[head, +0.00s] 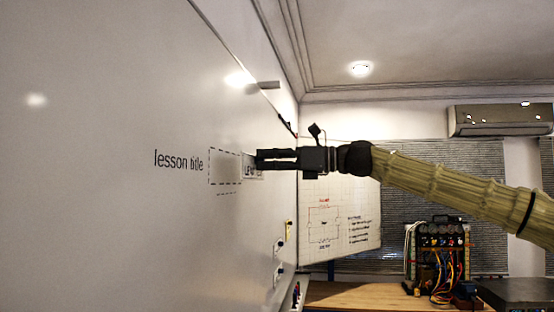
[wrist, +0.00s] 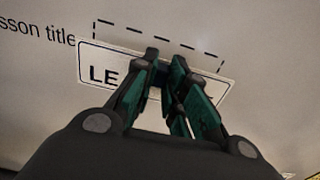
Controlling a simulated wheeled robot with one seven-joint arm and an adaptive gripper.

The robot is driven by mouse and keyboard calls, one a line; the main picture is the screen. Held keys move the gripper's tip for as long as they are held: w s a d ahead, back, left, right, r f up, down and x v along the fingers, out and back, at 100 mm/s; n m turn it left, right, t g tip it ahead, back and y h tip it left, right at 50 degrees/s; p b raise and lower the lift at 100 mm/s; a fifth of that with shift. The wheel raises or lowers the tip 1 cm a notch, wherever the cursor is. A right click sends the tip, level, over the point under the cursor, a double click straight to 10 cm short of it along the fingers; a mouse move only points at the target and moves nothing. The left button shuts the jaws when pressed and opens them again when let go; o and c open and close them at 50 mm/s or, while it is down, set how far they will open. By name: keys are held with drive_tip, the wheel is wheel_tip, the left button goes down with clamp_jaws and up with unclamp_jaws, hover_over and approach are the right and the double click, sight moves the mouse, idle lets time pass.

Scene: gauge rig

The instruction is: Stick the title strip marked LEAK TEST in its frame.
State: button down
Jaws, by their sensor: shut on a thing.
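The title strip (wrist: 101,75) is a white plate with a dark border, and the letters LE show at its left end in the wrist view. My gripper covers the rest of its text. My gripper (wrist: 165,68) is shut on the strip at its middle. The dashed frame (wrist: 124,28) shows just above the strip, which overlaps its lower part and sits tilted against it. In the head view my gripper (head: 262,158) holds the strip (head: 250,170) at the right side of the dashed frame (head: 225,150). I cannot tell whether the strip touches the board.
The whiteboard (head: 100,150) fills the left, with "lesson title" printed left of the frame. Small items (head: 279,245) sit lower on the board. A circuit chart (head: 340,215) hangs behind, and a bench (head: 360,297) carries a wired rig (head: 440,255).

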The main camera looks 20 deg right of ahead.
sight(255, 160)
drive_tip(key=shift+x, duration=1.15)
drive_tip(key=shift+a+r, duration=0.15)
drive_tip(key=shift+a, duration=0.1)
drive_tip(key=shift+w+a+f, duration=0.15)
drive_tip(key=shift+w+a, duration=0.25)
drive_tip(key=shift+w, duration=0.15)
drive_tip(key=shift+w+a+f, duration=0.15)
drive_tip(key=shift+w+a, duration=0.25)
drive_tip(key=shift+w, duration=0.1)
drive_tip(key=shift+a, duration=0.1)
drive_tip(key=shift+s+a+r, duration=0.15)
drive_tip(key=shift+s+r, duration=0.05)
drive_tip(key=shift+w, duration=0.1)
drive_tip(key=shift+w+f, duration=0.1)
drive_tip(key=shift+w, duration=0.05)
